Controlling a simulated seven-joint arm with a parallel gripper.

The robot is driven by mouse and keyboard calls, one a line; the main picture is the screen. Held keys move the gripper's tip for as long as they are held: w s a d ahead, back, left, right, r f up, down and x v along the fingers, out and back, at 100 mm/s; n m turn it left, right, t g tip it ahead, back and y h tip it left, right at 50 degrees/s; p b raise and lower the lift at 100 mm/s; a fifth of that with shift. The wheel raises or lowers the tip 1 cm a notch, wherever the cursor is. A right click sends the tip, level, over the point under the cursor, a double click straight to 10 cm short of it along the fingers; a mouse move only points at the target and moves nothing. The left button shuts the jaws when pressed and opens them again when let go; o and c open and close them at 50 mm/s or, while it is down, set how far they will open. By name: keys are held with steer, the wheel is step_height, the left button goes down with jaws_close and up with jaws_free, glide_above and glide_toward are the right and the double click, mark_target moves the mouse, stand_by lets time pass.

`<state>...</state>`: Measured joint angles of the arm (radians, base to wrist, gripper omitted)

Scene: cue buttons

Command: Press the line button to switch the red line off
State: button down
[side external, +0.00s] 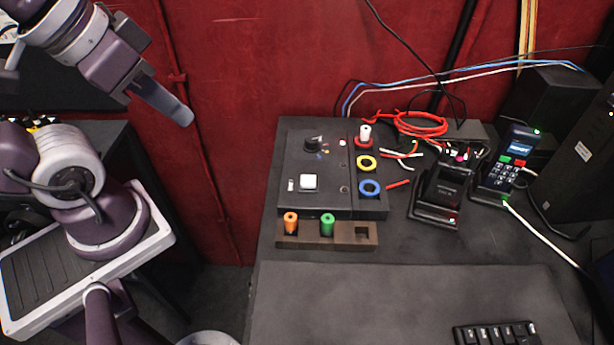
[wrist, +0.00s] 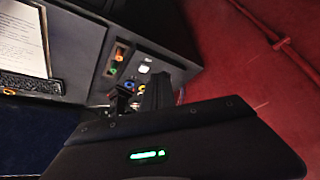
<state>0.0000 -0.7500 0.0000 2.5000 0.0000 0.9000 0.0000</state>
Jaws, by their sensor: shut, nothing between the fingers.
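A black control panel (side external: 318,200) lies on the dark desk in the side view. I cannot tell from markings which control is the line button, and no lit red line is clear. The white button also shows small in the wrist view (wrist: 144,69). My gripper (side external: 186,118) is at the upper left, shut and empty, in the air well left of the panel and touching nothing. In the wrist view its dark housing fills the bottom.
Yellow (side external: 366,163) and blue (side external: 369,188) rings sit on the panel's right strip. A wooden block (side external: 327,235) holds orange and green pegs in front. Red cables (side external: 420,124), a black stand (side external: 440,195) and a card terminal (side external: 505,170) stand right. The red wall is behind.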

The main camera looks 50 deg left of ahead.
steer(key=w+a+r+m+t, duration=0.2)
steer(key=w+m, duration=0.1)
steer(key=w, duration=0.4)
steer(key=w+a+r+m+t+y, duration=0.1)
steer(key=w+a+m+t, duration=0.15)
steer(key=w, duration=0.35)
steer(key=w+a+r+m+t, duration=0.1)
steer(key=w+r+m+t, duration=0.15)
steer(key=w, duration=0.45)
steer(key=w+d+f+m+g+h, duration=0.1)
steer(key=w+d+f+m+h, duration=0.4)
steer(key=m, duration=0.3)
steer(key=s+d+f+m+g+h, duration=0.4)
steer(key=s+d+f+m+g, duration=0.2)
steer(key=s+f+g, duration=0.2)
steer(key=shift+s+d+m+h, duration=0.2)
steer(key=shift+d+m+h, duration=0.1)
steer(key=shift+d+m, duration=0.1)
